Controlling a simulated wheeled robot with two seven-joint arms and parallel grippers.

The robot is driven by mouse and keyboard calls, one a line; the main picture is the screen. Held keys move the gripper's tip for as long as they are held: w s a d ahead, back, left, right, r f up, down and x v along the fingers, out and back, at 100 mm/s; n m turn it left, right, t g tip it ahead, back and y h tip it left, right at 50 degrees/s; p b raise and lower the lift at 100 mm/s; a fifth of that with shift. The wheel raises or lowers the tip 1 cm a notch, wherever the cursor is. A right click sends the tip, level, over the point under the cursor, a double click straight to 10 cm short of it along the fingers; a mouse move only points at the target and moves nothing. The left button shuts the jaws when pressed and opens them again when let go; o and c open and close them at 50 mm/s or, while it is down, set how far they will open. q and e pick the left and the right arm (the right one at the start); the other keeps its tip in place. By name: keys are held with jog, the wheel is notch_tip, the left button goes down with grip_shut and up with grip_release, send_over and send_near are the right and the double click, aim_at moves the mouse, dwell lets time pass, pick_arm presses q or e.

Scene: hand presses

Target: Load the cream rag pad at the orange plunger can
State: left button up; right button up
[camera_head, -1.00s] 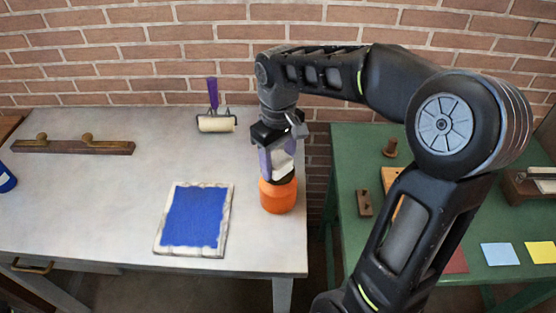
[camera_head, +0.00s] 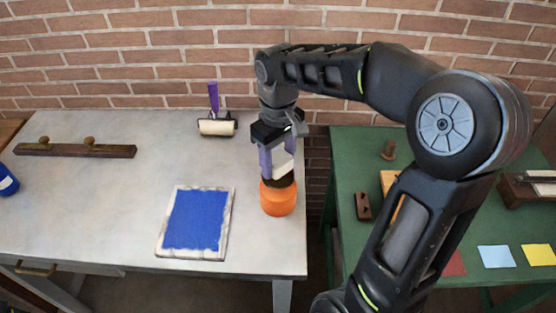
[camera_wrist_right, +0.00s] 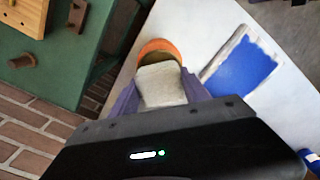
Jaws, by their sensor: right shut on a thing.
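The orange plunger can (camera_head: 278,198) stands near the right edge of the pale table, with a dark top. It also shows in the right wrist view (camera_wrist_right: 158,47), partly hidden behind the pad. My right gripper (camera_head: 281,166) points down just above the can and is shut on the cream rag pad (camera_head: 283,164). The pad shows as a pale block between the purple fingers in the right wrist view (camera_wrist_right: 161,85). Its lower end is at the can's top; I cannot tell whether they touch. My left gripper is in neither view.
A blue inked pad (camera_head: 197,218) lies left of the can on the pale table (camera_head: 110,225). A roller with a purple handle (camera_head: 216,125) and a long wooden bar (camera_head: 75,150) lie farther back. A green table (camera_head: 350,155) with blocks and coloured cards stands right, across a gap.

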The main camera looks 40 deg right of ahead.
aim_at(278, 156)
jog(key=shift+r+p, duration=1.7)
jog(key=shift+r, duration=0.75)
jog(key=shift+w+m, duration=0.15)
jog(key=shift+m, duration=0.15)
jog(key=w+m, duration=0.1)
jog(key=w, duration=0.2)
jog(key=shift+f+m, duration=0.1)
jog(key=shift+m, duration=0.3)
jog(key=w+a+f, duration=0.7)
jog(key=a+f, duration=0.1)
jog(key=a, duration=0.4)
jog(key=shift+a+f+n+b, duration=0.15)
jog(key=shift+f+n+b, duration=0.05)
jog(key=shift+n+b, duration=0.25)
jog(key=shift+w, duration=0.1)
